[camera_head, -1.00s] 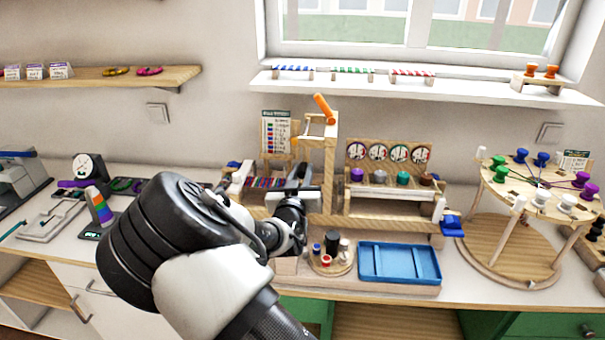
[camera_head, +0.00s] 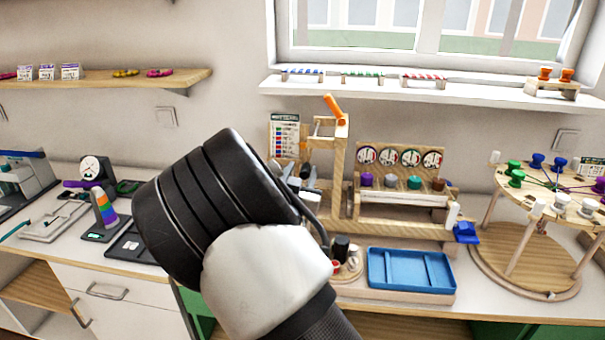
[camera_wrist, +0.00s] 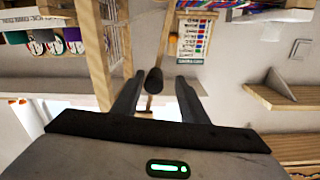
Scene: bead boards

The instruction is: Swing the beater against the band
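The wooden loom frame (camera_head: 337,165) stands behind my arm, with an orange handle (camera_head: 334,107) at its top. In the wrist view, a wooden rod with a dark rounded end (camera_wrist: 154,80), which looks like the beater's handle, reaches down between my fingers. My gripper (camera_wrist: 160,75) is open, with a finger on either side of that end and gaps showing. In the head view my gripper is partly hidden by my arm beside the loom. A strip of coloured strands, likely the band (camera_wrist: 238,4), shows at the top edge of the wrist view; my arm hides it in the head view.
A pattern card (camera_head: 284,135) stands behind the loom. To the right are a rack with dials and coloured knobs (camera_head: 400,182), a blue tray (camera_head: 411,288) and a round peg stand (camera_head: 525,262). A windowsill (camera_head: 430,93) runs above.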

